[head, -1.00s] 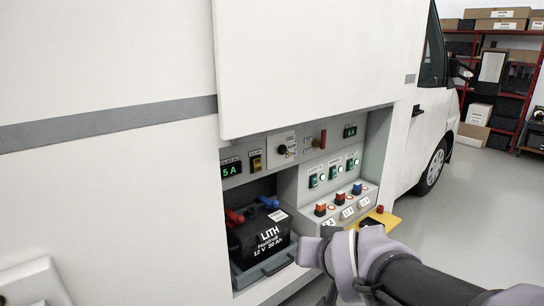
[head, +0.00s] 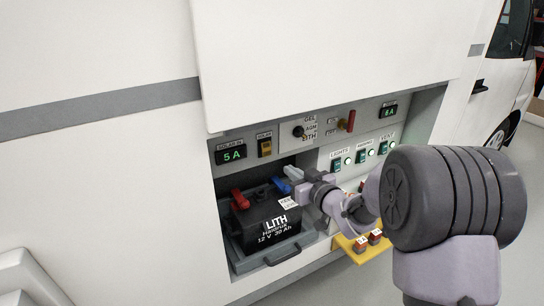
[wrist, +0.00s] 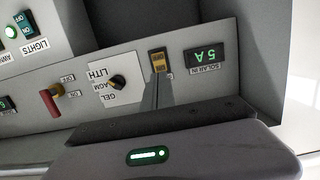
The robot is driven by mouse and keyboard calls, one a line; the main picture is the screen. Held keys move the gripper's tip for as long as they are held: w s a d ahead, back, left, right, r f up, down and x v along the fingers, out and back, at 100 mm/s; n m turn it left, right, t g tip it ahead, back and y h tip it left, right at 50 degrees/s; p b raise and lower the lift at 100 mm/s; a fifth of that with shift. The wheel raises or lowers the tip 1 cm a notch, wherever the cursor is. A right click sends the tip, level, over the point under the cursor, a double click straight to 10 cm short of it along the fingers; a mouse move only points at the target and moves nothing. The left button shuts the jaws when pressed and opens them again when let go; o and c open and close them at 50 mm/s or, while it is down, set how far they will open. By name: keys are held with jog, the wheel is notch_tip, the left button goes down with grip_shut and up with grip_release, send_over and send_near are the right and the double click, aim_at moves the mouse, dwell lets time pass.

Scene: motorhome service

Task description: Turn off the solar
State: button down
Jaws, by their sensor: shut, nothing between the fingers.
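The solar switch (head: 265,147) is an amber rocker in the upper panel of the open service bay. Beside it, the SOLAR IN display (head: 232,155) reads 5 A in green. In the wrist view, which is upside down, the switch (wrist: 158,61) and the lit display (wrist: 205,56) show clearly. My gripper (head: 291,174) is shut and empty, in front of the bay to the lower right of the switch. In the wrist view its closed fingers (wrist: 157,85) point at the switch and overlap its near edge; I cannot tell whether they touch it.
A GEL/AGM/LITH knob (head: 298,132) and a red handle (head: 351,121) sit right of the switch. Several green-lit switches (head: 362,156) are lower right. A yellow ledge (head: 350,246) juts out at the lower right.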

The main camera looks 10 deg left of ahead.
jog(key=b, duration=0.3)
send_near(266, 153)
jog(key=x, duration=0.5)
jog(key=shift+w+a+f, duration=0.1)
jog(key=shift+w+f, duration=0.1)
jog(key=shift+w+a, duration=0.35)
jog(key=shift+w, duration=0.25)
